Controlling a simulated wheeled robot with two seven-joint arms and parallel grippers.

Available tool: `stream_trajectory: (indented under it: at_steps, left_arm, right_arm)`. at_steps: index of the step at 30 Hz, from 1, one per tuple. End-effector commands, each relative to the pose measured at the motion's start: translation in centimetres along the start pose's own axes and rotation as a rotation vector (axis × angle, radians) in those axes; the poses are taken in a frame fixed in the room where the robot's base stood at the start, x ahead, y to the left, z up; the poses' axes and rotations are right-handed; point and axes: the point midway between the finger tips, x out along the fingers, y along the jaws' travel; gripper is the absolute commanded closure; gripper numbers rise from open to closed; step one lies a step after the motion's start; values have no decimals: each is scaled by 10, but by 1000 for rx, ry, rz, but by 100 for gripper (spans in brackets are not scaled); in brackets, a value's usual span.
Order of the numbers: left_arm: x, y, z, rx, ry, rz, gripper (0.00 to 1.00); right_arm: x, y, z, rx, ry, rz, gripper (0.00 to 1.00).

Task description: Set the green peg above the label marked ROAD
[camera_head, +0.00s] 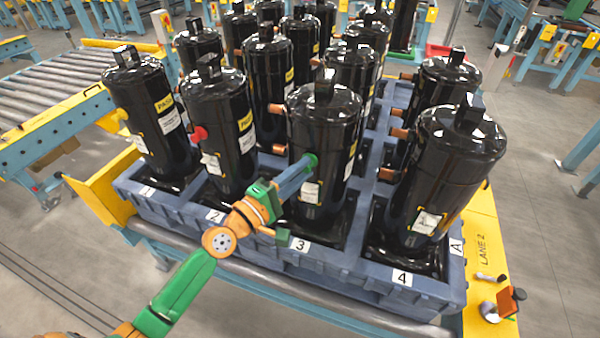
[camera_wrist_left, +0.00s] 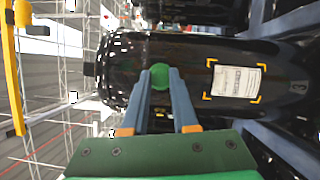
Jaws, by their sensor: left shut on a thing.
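My left gripper (camera_head: 304,167) is shut on the green peg (camera_head: 313,159), at the front of the black compressor (camera_head: 322,118) by number 3. The green peg's round end also shows between the blue fingertips (camera_wrist_left: 160,84) in the left wrist view (camera_wrist_left: 159,73). It is against or just in front of the compressor's side; I cannot tell how far in it sits. A white label (camera_head: 310,192) is below the peg on this compressor, and shows in the wrist view (camera_wrist_left: 235,80). Its print is too blurred to read. Front label (camera_head: 427,222) on compressor 4 is also unreadable. My right gripper is not in view.
Compressor 2 has a red peg (camera_head: 198,133); compressor 1 has a yellow peg (camera_head: 118,115). Compressor 4 shows a copper stub (camera_head: 399,133). Several more compressors stand close behind in the blue pallet (camera_head: 330,262). An orange item (camera_head: 511,300) lies on the yellow right edge.

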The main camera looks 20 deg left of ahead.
Motion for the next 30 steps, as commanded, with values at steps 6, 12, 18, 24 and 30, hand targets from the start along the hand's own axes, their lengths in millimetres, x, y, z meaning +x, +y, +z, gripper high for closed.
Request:
stream_trajectory:
  at_steps: [6, 12, 18, 24, 30]
  left_arm:
    - [1, 0, 0, 0, 0, 0, 100]
    - [1, 0, 0, 0, 0, 0, 41]
    - [1, 0, 0, 0, 0, 0, 38]
    - [-9, -3, -1, 0, 1, -2, 38]
    - [-50, -5, 0, 2, -1, -4, 38]
  right_arm:
    - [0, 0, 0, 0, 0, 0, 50]
    - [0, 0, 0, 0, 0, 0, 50]
    - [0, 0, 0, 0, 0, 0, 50]
    - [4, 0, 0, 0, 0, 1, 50]
    - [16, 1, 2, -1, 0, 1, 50]
